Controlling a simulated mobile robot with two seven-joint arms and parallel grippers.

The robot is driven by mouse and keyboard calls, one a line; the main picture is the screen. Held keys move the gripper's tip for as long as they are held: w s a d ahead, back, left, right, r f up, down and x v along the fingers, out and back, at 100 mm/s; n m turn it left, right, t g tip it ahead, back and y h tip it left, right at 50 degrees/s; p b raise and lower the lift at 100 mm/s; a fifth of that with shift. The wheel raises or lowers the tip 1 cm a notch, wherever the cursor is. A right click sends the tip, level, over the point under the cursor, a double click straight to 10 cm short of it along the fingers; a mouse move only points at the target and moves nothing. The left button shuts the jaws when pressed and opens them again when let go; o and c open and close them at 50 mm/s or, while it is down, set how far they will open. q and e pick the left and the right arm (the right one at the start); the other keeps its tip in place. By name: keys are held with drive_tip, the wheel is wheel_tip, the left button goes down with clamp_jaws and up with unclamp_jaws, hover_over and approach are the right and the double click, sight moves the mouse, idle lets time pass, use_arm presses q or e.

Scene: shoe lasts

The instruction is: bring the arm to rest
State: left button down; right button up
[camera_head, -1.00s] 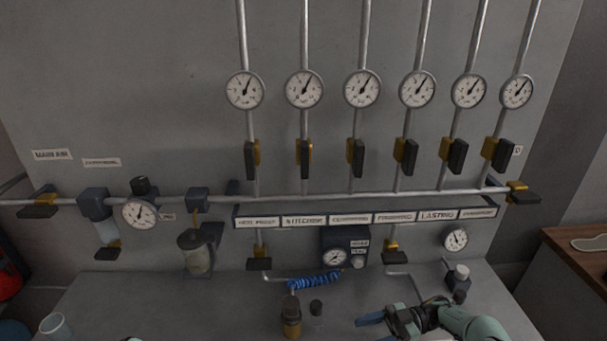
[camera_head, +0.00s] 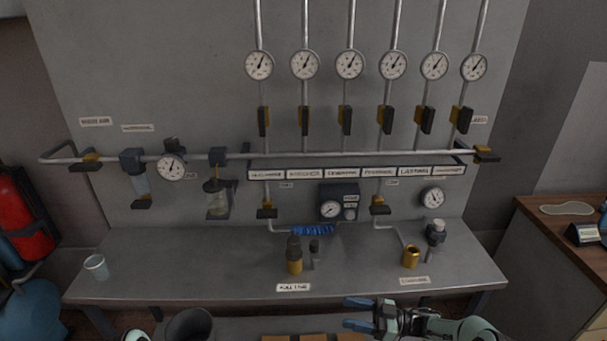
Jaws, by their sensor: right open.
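My right gripper (camera_head: 356,314) is at the bottom of the head view, right of the middle. Its two blue fingers point left and stand apart, with nothing between them. Its teal and dark arm (camera_head: 460,328) runs off to the lower right. In the picture the gripper shows just below the front edge of the grey bench (camera_head: 190,283), apart from the fittings on it. A small pale teal piece at the bottom left may be part of my left arm. My left gripper does not show.
The bench carries a cup (camera_head: 96,267), a brass-based fitting (camera_head: 294,262) and a gold cylinder (camera_head: 410,257). Behind it stands a panel with gauges, levers and pipes (camera_head: 350,155). A dark bin (camera_head: 189,325) is at the bottom left. A wooden counter (camera_head: 540,222) is at the right.

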drive_tip(key=w+f+m+t+h, duration=0.4)
drive_tip(key=f+m+t+h, duration=0.3)
drive_tip(key=f+m+t, duration=0.3)
drive_tip(key=s+f+m+g+h, duration=0.2)
drive_tip(key=s+f+m+h, duration=0.3)
drive_tip(key=f, duration=0.4)
drive_tip(key=s+f+m+g+h, duration=0.1)
drive_tip(key=s+f+g, duration=0.2)
drive_tip(key=s, duration=0.6)
drive_tip(key=s+f+m+g+h, duration=0.1)
drive_tip(key=s+f+m+g, duration=0.1)
drive_tip(key=s, duration=0.8)
drive_tip(key=s+f+m+g+h, duration=0.1)
drive_tip(key=s+f+g, duration=0.3)
drive_tip(key=s, duration=0.5)
drive_tip(key=shift+s+a+m+g+h, duration=0.2)
drive_tip(key=shift+a+m+g+h, duration=0.15)
drive_tip(key=shift+g, duration=0.75)
